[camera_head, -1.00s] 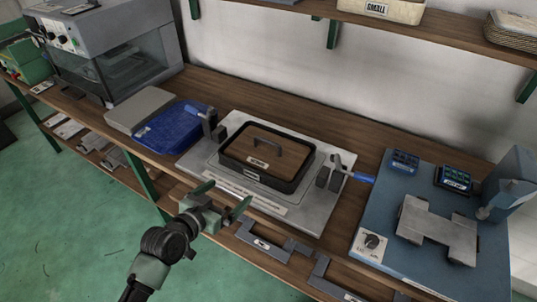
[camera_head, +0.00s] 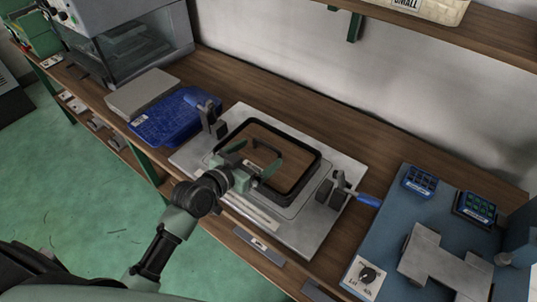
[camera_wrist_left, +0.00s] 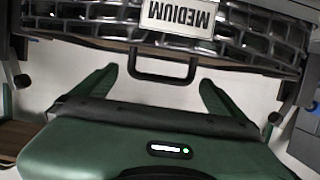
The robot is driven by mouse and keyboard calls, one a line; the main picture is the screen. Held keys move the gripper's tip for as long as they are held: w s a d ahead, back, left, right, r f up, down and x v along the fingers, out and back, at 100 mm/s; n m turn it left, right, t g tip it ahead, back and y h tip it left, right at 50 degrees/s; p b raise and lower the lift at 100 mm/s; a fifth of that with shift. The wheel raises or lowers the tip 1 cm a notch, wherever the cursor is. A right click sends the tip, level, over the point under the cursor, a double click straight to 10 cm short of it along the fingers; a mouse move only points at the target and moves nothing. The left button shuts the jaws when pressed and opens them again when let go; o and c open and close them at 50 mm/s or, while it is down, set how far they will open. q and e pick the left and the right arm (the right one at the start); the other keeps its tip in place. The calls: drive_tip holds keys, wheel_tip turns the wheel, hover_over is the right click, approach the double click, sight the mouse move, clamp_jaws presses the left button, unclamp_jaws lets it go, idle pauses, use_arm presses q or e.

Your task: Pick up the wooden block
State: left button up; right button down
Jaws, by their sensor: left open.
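In the left wrist view the dark handle (camera_wrist_left: 163,79) lies between and just beyond the open fingers (camera_wrist_left: 158,82). I cannot tell whether they touch it. My right gripper is out of view.
Dark clamps with blue handles stand left (camera_head: 213,122) and right (camera_head: 338,190) of the frame. A blue tray (camera_head: 172,120) lies at the left. A blue panel (camera_head: 408,212) with a grey bracket (camera_head: 440,265) is at the right. A shelf (camera_head: 445,35) runs above.

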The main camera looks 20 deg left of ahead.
sight(266, 149)
use_arm(q)
drive_tip(key=x, duration=0.4)
drive_tip(key=shift+w+f, duration=0.3)
drive_tip(key=shift+w, duration=0.05)
drive_tip(key=shift+w+d+f, duration=0.1)
drive_tip(key=shift+w, duration=0.1)
drive_tip(key=c, duration=1.6)
drive_tip(key=shift+c, duration=0.6)
wheel_tip(266, 149, up, 20)
drive_tip(key=p, duration=0.2)
drive_tip(key=s+a+r+n+y, duration=0.2)
drive_tip(key=s+r+n+y, duration=0.2)
drive_tip(key=s+r, duration=0.3)
drive_tip(key=shift+s+r+t+y, duration=0.25)
drive_tip(key=shift+r+t+y, duration=0.2)
drive_tip(key=shift+r, duration=0.6)
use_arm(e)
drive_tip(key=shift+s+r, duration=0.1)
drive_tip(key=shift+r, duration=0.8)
